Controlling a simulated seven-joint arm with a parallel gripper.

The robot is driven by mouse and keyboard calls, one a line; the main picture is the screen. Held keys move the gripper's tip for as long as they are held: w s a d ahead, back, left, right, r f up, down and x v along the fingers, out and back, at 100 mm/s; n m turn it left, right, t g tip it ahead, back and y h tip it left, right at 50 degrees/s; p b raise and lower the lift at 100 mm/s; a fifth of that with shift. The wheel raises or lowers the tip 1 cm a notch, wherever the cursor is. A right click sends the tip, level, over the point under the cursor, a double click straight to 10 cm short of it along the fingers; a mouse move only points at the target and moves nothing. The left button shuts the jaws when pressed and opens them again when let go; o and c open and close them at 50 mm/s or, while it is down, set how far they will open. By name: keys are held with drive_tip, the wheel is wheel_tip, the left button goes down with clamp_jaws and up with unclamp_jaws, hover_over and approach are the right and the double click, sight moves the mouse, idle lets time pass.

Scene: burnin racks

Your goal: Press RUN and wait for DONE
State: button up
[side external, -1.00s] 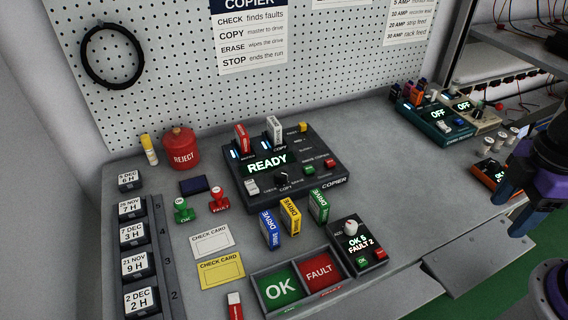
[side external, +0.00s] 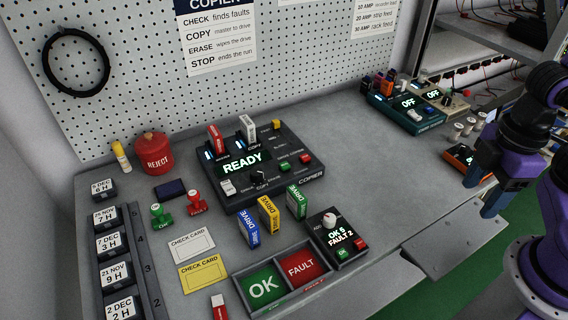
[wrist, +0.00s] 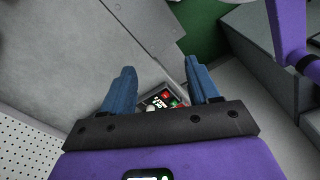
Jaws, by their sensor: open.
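The copier (side external: 300,182) is a dark box on the bench in the side external view. Its display (side external: 242,163) reads READY in green. A red-and-white drive (side external: 216,139) and a white drive (side external: 247,129) stand in its slots. Its face has a green button (side external: 285,167), a red button (side external: 305,158), a white switch (side external: 228,187) and a black knob (side external: 262,178); their small labels are too small to read surely. My gripper (side external: 482,197) is open and empty, well right of the copier. Its two blue fingers (wrist: 159,82) stand apart in the wrist view.
Blue, yellow and green drives (side external: 269,215) stand before the copier. A red reject can (side external: 153,156) is left.

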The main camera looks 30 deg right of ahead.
clamp_jaws()
idle(1.8)
